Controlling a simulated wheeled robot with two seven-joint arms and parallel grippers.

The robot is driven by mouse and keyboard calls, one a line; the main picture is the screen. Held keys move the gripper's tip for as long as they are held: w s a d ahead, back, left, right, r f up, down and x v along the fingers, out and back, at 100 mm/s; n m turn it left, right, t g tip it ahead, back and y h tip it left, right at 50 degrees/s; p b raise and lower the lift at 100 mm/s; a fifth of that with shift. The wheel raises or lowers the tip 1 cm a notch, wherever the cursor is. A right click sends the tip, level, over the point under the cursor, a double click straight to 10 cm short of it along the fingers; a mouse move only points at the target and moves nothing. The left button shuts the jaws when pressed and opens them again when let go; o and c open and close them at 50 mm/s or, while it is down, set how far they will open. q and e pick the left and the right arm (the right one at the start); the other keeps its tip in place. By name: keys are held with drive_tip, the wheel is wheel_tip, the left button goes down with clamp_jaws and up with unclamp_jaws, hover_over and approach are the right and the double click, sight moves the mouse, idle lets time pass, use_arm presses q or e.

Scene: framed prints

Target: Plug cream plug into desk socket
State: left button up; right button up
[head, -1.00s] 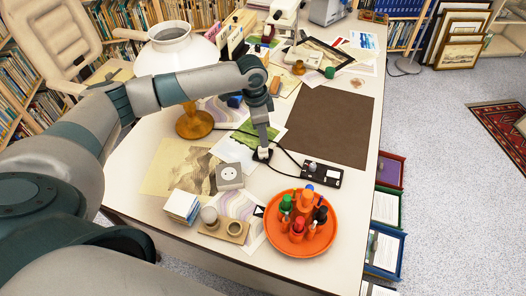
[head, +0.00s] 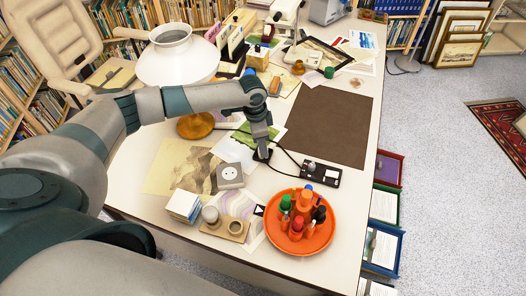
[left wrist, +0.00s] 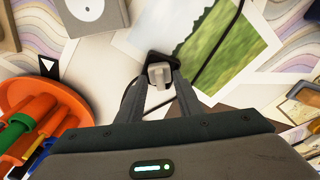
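The cream plug (left wrist: 159,74) sits on a small black holder (left wrist: 157,58) on the desk. My left gripper (left wrist: 161,84) points down at the plug, one finger on each side. Whether the fingers press on it cannot be made out. In the head view my left gripper (head: 262,148) hides most of the plug. The desk socket (head: 230,175) is a grey box with a round white face, to the left of and nearer than the gripper. Its corner shows at the top of the left wrist view (left wrist: 93,10). My right gripper is not in view.
A black cable runs by the gripper to a black strip (head: 320,178). An orange tray (head: 325,237) with pens and bottles stands in front. A white block (head: 183,205) and a wooden holder (head: 212,228) are near the front edge. A brown mat (head: 325,125) lies bare at right.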

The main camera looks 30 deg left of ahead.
use_arm(q)
clamp_jaws()
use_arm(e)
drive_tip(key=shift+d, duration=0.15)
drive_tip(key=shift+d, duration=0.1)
use_arm(q)
drive_tip(key=shift+r, duration=0.15)
